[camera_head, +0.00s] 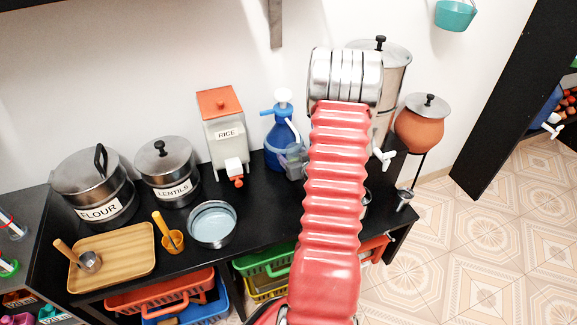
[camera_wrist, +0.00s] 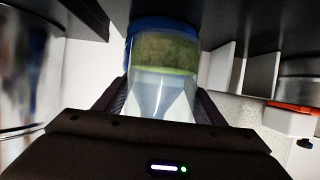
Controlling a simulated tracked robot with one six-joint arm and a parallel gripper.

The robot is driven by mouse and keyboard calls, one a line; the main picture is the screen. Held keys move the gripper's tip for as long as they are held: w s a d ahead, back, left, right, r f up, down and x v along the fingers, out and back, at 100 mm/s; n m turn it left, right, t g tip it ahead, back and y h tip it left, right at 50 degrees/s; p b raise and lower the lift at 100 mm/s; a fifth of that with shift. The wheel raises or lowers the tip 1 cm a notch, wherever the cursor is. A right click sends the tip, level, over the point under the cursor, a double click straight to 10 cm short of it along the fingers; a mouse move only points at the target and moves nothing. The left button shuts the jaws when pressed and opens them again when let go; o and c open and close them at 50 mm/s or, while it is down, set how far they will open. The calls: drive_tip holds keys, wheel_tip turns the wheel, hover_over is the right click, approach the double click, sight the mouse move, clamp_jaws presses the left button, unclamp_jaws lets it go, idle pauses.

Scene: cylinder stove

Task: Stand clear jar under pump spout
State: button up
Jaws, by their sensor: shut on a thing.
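The clear jar (camera_wrist: 160,92) is between the two dark fingers of my gripper (camera_wrist: 163,104) in the wrist view, with a greenish band and blue showing at its far end. In the head view a translucent grey-blue shape that looks like the jar (camera_head: 293,158) is just right of the blue pump bottle (camera_head: 279,150). The pump has a white top (camera_head: 283,97) and a white spout (camera_head: 294,131) slanting down to the right, above that shape. My red arm hides the gripper in the head view. I cannot tell whether the jar touches the table.
The black table (camera_head: 258,195) holds a rice dispenser (camera_head: 222,130) left of the pump, lidded flour (camera_head: 95,185) and lentils (camera_head: 167,172) pots, a steel pan (camera_head: 213,222) and a wooden tray (camera_head: 130,248). A tall steel urn (camera_head: 393,80) and a clay pot (camera_head: 420,128) stand right.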

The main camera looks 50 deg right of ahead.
drive_tip(key=shift+s+d+f, duration=0.1)
drive_tip(key=shift+s+f, duration=0.2)
drive_tip(key=shift+f, duration=0.2)
drive_tip(key=shift+w+f, duration=0.1)
drive_tip(key=shift+f, duration=0.6)
wheel_tip(320, 180, down, 3)
drive_tip(key=shift+f, duration=0.2)
drive_tip(key=shift+w+f, duration=0.15)
drive_tip(key=shift+f, duration=0.1)
